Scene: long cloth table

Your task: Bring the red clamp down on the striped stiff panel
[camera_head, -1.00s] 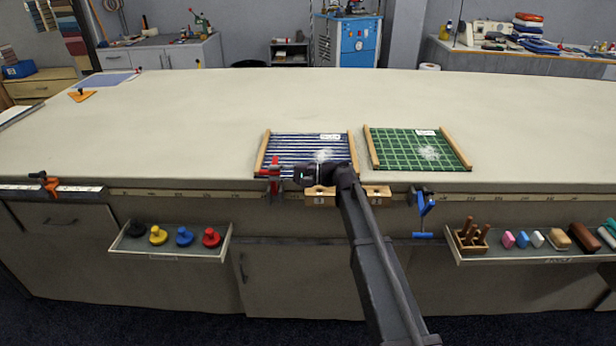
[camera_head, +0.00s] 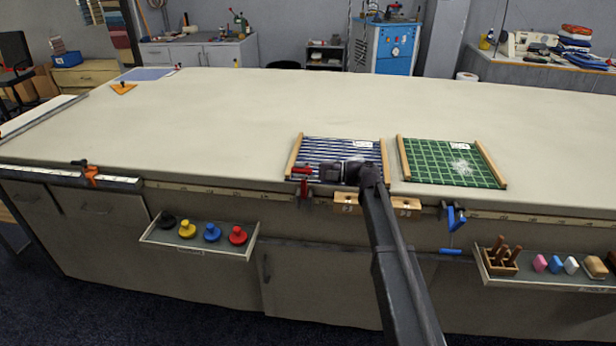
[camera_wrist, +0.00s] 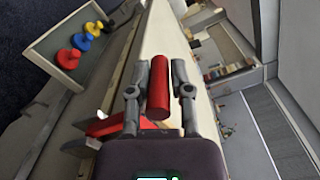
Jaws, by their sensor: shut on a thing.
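The red clamp (camera_head: 304,188) is at the table's front edge, by the front left corner of the striped panel (camera_head: 345,151). The panel is blue and white, with wooden side strips, and lies flat on the table. My gripper (camera_head: 318,171) is over the panel's front left part and hides some of it. In the wrist view my gripper (camera_wrist: 159,72) is shut on the clamp's red cylindrical handle (camera_wrist: 158,92), with one finger on each side. More of the clamp's red body shows below left there. Whether the clamp presses on the panel is hidden.
A green checked panel (camera_head: 450,162) lies to the right. Wooden blocks (camera_head: 375,205) and a blue clamp (camera_head: 452,218) are at the front edge. A tray (camera_head: 200,243) with coloured knobs juts out below left.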

